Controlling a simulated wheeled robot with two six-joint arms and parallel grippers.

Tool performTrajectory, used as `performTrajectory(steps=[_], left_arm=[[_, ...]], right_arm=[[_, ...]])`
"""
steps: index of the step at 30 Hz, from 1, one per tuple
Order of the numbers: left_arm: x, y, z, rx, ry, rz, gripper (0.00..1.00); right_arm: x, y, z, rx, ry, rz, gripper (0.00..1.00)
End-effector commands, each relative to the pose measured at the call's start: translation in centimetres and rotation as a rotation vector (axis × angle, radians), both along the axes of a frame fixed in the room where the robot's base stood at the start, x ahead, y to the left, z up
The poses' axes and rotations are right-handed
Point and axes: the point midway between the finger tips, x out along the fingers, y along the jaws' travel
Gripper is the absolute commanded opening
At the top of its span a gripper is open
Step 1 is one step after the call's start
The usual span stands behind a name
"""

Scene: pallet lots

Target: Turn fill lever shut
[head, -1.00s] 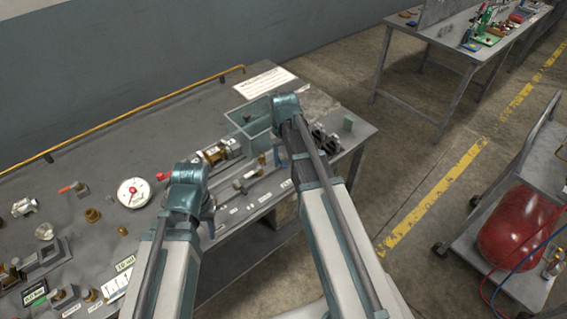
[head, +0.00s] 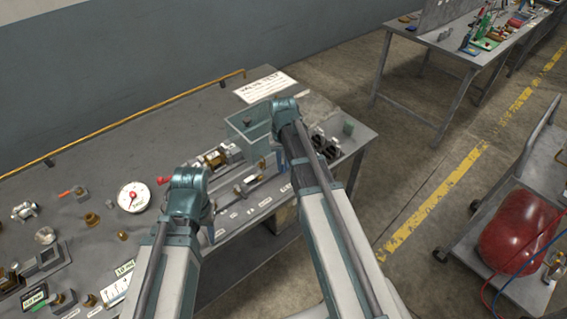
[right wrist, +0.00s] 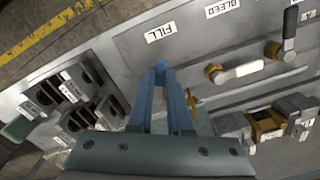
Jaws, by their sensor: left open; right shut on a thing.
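A brass part (right wrist: 192,100) shows beside the right finger.
Black sockets (right wrist: 75,92) lie to the left. A teal box-like part (head: 248,124) and a dial gauge (head: 134,197) are on the bench. A trolley with a red tank (head: 520,232) stands right.

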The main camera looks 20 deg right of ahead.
Motion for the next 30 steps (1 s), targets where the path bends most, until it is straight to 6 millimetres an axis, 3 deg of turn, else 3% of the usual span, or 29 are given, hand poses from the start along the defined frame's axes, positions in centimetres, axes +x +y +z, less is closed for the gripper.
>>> performTrajectory(steps=[30], left_arm=[[0.0, 0.0, 0.0, 0.000, 0.000, 0.000, 0.47]], right_arm=[[1.9, 2.9, 0.0, 0.000, 0.000, -0.868, 0.00]])
